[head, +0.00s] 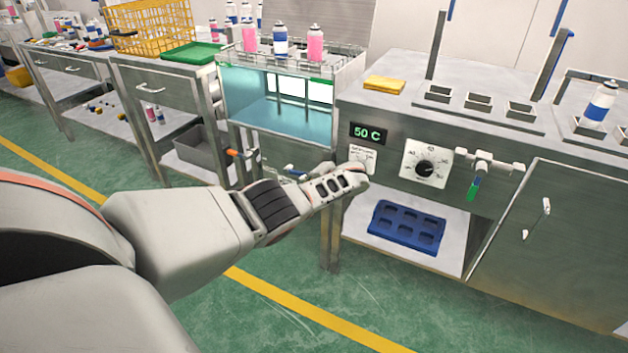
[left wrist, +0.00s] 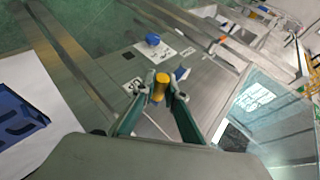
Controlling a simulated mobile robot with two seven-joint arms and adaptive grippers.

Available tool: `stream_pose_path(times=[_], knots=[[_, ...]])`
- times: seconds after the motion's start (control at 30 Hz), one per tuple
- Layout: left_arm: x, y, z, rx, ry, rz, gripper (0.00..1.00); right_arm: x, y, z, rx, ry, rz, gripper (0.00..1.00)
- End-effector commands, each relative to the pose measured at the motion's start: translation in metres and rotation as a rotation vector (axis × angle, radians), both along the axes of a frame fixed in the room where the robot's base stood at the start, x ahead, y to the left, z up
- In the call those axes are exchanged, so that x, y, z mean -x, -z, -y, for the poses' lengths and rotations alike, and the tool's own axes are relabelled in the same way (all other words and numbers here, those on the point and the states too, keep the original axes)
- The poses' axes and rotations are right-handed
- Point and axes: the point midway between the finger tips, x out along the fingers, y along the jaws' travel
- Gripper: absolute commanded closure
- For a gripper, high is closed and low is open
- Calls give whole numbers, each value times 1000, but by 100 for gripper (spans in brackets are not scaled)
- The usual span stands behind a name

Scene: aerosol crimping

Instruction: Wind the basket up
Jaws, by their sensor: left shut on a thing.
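My left gripper (head: 352,178) reaches in front of the glass-fronted bath near its right front leg. In the left wrist view my left gripper (left wrist: 160,90) is shut on a yellow cylindrical handle (left wrist: 160,86), seen upright between the fingers; the head view hides this handle behind the gripper. The wire basket (head: 345,73) is at the top of the bath and holds upright pink and white-blue cans (head: 280,41). Teal water (head: 285,113) shows through the window below it. My right gripper is not in view.
A "50 C" display (head: 368,133) and a dial (head: 425,168) are on the cabinet to the right. A blue tray (head: 407,226) lies on the shelf below. A yellow crate (head: 150,28) stands on the left bench. The green floor in front is clear.

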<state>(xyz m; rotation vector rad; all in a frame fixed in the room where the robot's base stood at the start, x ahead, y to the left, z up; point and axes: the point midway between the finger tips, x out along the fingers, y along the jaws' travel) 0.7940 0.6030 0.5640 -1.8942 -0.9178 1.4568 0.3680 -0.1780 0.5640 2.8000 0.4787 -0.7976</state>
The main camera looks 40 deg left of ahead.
Motion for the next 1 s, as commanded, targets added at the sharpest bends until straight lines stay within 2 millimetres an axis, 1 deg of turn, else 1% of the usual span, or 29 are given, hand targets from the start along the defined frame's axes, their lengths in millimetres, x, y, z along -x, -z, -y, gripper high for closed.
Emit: stream_pose_path(times=[0.03, 0.1, 0.27, 0.5, 0.83, 0.87, 0.9, 1.0], knots=[[3, 20, 6, -15, 6, -21, 100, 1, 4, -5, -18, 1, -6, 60], [3, 22, 5, -44, 5, -29, 100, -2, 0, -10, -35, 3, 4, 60], [2, 23, 5, -89, 4, -37, 100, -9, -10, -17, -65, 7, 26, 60], [1, 22, 4, -115, 3, -41, 100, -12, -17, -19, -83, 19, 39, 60], [1, 21, 4, -115, 2, -40, 100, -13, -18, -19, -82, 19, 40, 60], [1, 21, 4, -115, 2, -40, 80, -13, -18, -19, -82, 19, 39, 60], [1, 21, 4, -116, 2, -40, 71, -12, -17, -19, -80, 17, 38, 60], [1, 20, 3, -118, 2, -40, 71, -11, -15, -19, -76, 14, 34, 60]])
